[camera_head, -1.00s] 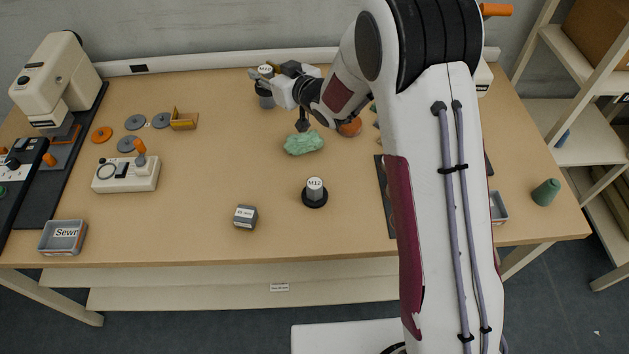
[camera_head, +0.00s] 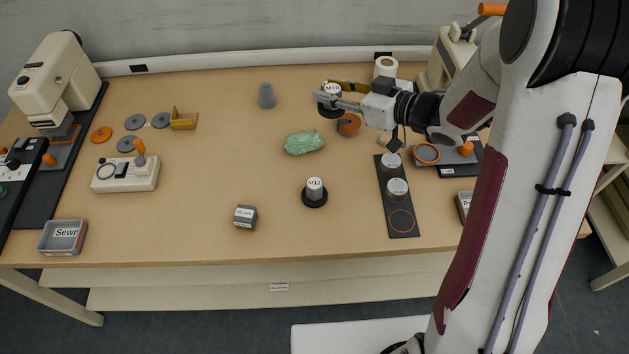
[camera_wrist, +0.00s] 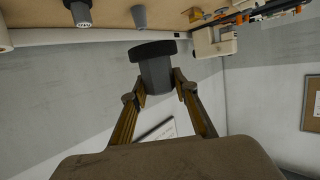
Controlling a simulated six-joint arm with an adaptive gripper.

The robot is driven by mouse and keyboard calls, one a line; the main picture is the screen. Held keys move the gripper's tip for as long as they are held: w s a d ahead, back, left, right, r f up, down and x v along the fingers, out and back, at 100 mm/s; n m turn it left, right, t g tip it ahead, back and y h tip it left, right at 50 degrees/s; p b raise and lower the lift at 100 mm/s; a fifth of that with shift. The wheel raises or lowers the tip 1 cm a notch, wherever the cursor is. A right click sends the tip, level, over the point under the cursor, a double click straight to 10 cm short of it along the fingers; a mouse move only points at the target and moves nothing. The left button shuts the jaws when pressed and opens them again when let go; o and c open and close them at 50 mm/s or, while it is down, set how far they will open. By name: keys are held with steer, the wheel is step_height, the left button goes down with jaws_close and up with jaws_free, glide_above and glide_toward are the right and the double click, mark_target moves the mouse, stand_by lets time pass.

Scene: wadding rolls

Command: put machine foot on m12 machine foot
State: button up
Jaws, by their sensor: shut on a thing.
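The M12 machine foot (camera_head: 315,190), a grey body with a white labelled top and a black round base, stands upright right of the table's middle. My gripper (camera_head: 334,97) is shut on another machine foot (camera_head: 331,108), whose white top seems to read M10, beyond the M12 foot and apart from it. In the wrist view the held foot (camera_wrist: 157,73) shows its grey body between my two fingertips (camera_wrist: 159,92) and its wide black base beyond them. My fingers partly cover the held foot in the head view.
A grey cone (camera_head: 267,96) stands at the back. A green crumpled piece (camera_head: 304,143) lies between the held foot and the M12 foot. An orange round thing (camera_head: 349,125) is close by my gripper. A black strip with round pieces (camera_head: 402,222) and a grey block (camera_head: 245,217) flank the M12 foot.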

steer(key=s+a+n+g+y, duration=0.3)
steer(key=s+a+n+g, duration=0.1)
steer(key=s, duration=0.8)
steer(key=shift+s+a+f+g, duration=0.25)
steer(key=shift+a+g, duration=0.05)
steer(key=shift+f, duration=0.1)
glide_above(314, 183)
steer(key=shift+f, duration=2.85)
steer(key=shift+f, duration=2.05)
steer(key=shift+f, duration=0.1)
